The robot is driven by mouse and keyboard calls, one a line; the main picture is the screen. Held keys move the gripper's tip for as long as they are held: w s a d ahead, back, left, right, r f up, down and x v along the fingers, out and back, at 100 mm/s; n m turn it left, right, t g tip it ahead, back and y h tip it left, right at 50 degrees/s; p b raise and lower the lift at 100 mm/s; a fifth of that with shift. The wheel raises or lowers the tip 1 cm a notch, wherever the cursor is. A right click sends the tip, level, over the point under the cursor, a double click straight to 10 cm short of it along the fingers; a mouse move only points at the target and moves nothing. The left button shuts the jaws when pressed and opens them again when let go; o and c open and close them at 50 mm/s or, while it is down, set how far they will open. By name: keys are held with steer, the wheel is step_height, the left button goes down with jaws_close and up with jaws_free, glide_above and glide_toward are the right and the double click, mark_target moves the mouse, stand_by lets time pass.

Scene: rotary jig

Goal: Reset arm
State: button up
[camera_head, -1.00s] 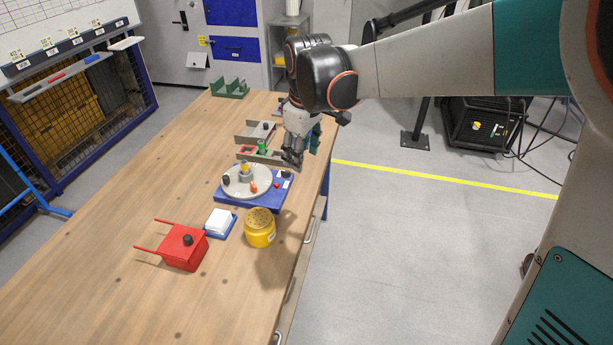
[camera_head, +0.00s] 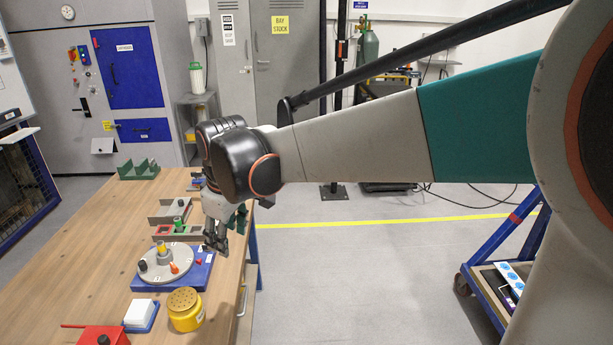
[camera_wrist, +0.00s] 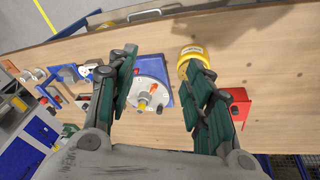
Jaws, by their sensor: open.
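My gripper (camera_head: 216,238) hangs over the right edge of the table, beyond the rotary jig in the head view. It is open and empty; in the wrist view its two green-padded fingers (camera_wrist: 160,92) stand wide apart. The rotary jig is a round grey disc (camera_head: 152,270) on a blue base (camera_head: 200,274). An orange piece (camera_head: 174,267), a dark knob (camera_head: 142,265) and a yellow-topped centre post (camera_head: 161,247) show on it. In the wrist view the disc (camera_wrist: 158,72) lies below, between the fingers, apart from them.
A yellow perforated pot (camera_head: 185,310), a white block on a blue tray (camera_head: 139,316) and a red box (camera_head: 104,336) stand nearer. Grey trays (camera_head: 165,213) and a green holder (camera_head: 138,170) stand farther back. The table's left side (camera_head: 60,260) is clear.

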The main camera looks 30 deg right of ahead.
steer(key=s+d+m+t, duration=0.2)
steer(key=s+d+m, duration=0.2)
steer(key=s, duration=0.6)
steer(key=s+d+m+t, duration=0.2)
steer(key=s+d+m, duration=0.2)
steer(key=s, duration=0.6)
steer(key=shift+d+f+h, duration=0.3)
steer(key=shift+d+f, duration=0.05)
steer(key=shift+d, duration=0.25)
steer(key=shift+c, duration=0.6)
